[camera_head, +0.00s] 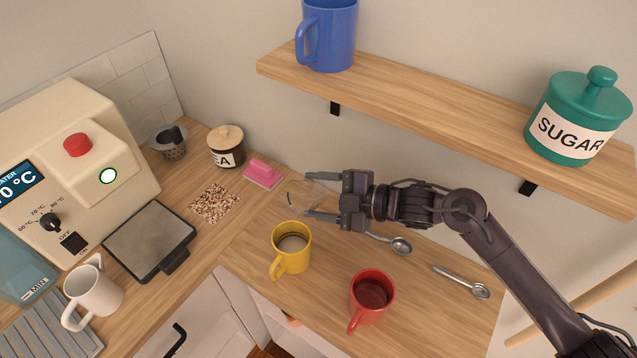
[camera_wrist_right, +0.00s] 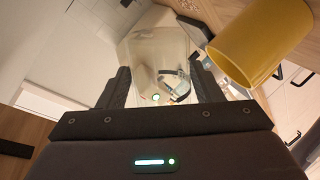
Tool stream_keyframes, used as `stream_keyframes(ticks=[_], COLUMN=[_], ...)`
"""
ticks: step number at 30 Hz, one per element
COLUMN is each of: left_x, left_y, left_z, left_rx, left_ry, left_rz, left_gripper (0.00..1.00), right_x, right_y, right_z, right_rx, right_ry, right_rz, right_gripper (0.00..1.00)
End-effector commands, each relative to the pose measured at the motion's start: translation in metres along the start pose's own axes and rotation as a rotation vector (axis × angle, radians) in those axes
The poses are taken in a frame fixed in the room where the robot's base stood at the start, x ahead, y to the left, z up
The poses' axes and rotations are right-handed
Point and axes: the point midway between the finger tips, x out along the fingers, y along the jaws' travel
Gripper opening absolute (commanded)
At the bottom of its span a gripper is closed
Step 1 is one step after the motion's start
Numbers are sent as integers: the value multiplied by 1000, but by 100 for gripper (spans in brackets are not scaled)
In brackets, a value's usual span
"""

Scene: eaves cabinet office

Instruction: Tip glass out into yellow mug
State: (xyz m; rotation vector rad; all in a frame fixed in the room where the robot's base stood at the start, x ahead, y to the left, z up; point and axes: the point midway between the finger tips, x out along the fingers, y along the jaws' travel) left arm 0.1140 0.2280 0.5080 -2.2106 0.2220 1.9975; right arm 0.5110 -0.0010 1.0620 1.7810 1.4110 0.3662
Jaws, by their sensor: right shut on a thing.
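The yellow mug (camera_head: 290,250) stands upright on the counter with a greyish content inside. My right gripper (camera_head: 312,197) is behind it and slightly to its right, shut on a clear glass (camera_head: 303,193). In the right wrist view the glass (camera_wrist_right: 158,62) sits between the two fingers (camera_wrist_right: 160,85). The yellow mug (camera_wrist_right: 262,42) shows there at the upper right, beside the glass and apart from it. I cannot tell whether the glass holds anything. My left gripper is not in view.
A red mug (camera_head: 371,299) with dark liquid stands at front right, near two metal spoons (camera_head: 400,245). A shelf (camera_head: 430,95) with a blue mug and sugar jar hangs above.

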Motion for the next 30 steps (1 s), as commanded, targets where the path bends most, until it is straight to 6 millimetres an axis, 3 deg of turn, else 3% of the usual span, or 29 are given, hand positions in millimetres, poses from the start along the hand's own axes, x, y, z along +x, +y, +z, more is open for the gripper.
stream_keyframes(ticks=[1, 7, 15, 30], left_x=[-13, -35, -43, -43], left_y=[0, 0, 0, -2], left_z=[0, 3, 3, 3], left_rx=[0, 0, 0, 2], left_ry=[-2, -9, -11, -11], left_rz=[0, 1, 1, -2], left_gripper=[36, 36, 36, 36], right_x=[-2, 1, 6, 8], right_y=[6, -3, -24, -28], right_z=[-4, -11, -17, -18], right_rx=[59, 425, 778, 842], right_ry=[17, 128, 234, 254], right_rz=[-1, -21, -38, -42], right_gripper=[26, 26, 26, 26])
